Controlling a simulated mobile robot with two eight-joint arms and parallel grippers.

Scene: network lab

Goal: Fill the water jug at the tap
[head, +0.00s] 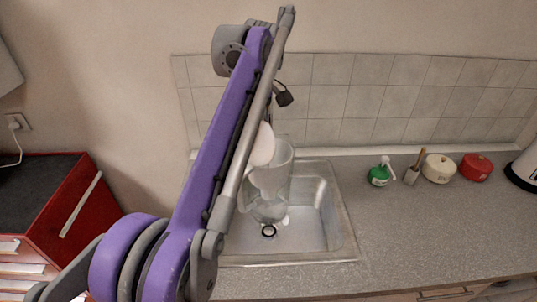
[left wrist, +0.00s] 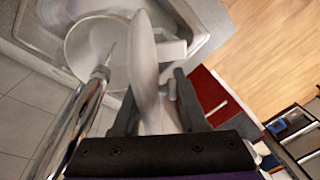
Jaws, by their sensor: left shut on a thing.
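The water jug (head: 282,160) is pale and translucent, over the sink (head: 318,212) in the head view and partly behind my left arm. In the left wrist view its round mouth (left wrist: 85,48) faces the camera. My left gripper (left wrist: 155,108) is shut on the jug's white handle (left wrist: 145,75). My arm hides these fingers in the head view. The chrome tap (left wrist: 78,125) rises beside the gripper in the left wrist view, its thin tip over the jug's mouth. I cannot tell whether water runs or stands in the jug. My right gripper is not in view.
On the counter (head: 420,220) right of the sink stand a green soap bottle (head: 379,174), a brush holder (head: 411,175), a cream pot (head: 438,168) and a red pot (head: 475,167). A red cabinet (head: 75,200) stands at left. The tiled wall (head: 380,85) is behind the sink.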

